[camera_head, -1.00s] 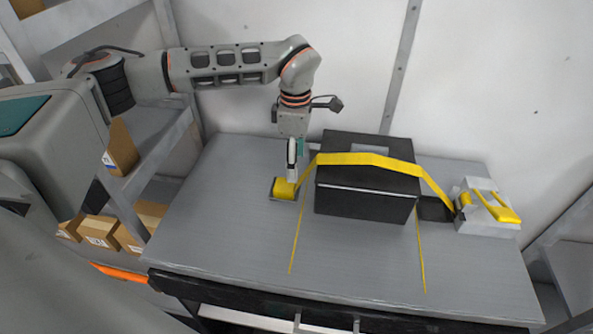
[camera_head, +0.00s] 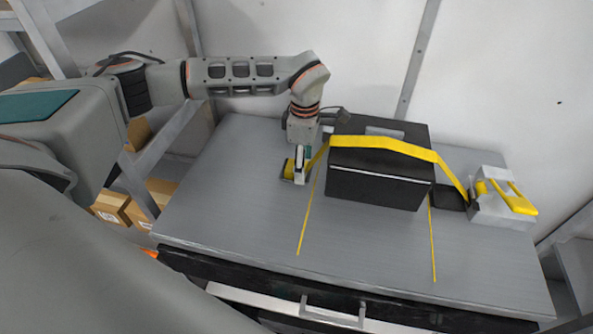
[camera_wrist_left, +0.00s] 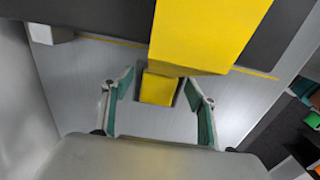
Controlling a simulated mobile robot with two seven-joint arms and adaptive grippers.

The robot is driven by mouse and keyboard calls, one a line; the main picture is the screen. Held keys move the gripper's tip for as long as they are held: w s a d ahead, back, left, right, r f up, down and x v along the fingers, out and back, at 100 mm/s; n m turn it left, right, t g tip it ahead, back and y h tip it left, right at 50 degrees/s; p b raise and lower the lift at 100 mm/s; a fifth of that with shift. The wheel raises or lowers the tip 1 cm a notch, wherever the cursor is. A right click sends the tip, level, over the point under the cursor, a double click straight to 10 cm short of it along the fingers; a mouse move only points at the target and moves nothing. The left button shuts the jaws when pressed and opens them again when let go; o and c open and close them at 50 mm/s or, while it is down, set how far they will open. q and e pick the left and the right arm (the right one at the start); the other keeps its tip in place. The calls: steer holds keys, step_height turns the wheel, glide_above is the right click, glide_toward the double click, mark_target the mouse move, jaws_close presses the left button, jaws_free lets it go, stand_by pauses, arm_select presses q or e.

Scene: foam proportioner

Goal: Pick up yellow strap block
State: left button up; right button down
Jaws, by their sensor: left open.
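The yellow strap block (camera_head: 288,168) sits on a small dark plate at the left end of the yellow strap (camera_head: 385,145). In the left wrist view the block (camera_wrist_left: 157,89) lies between and beyond the two fingertips. My left gripper (camera_head: 301,165) points down at the block in the head view, and its near finger partly hides it. In the left wrist view my left gripper (camera_wrist_left: 160,92) is open, with green pads on either side of the block. I cannot tell whether the fingers touch it. My right gripper is not in view.
A black case (camera_head: 380,180) stands right of the block, with the strap over it. A grey and yellow ratchet unit (camera_head: 502,205) is at the table's right end. The grey table (camera_head: 240,200) is clear at left and front.

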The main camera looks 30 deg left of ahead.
arm_select(q)
steer(key=c, duration=1.2)
steer(key=shift+c, duration=0.2)
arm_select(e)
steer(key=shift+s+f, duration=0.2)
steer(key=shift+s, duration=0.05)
arm_select(q)
steer(key=shift+r, duration=0.1)
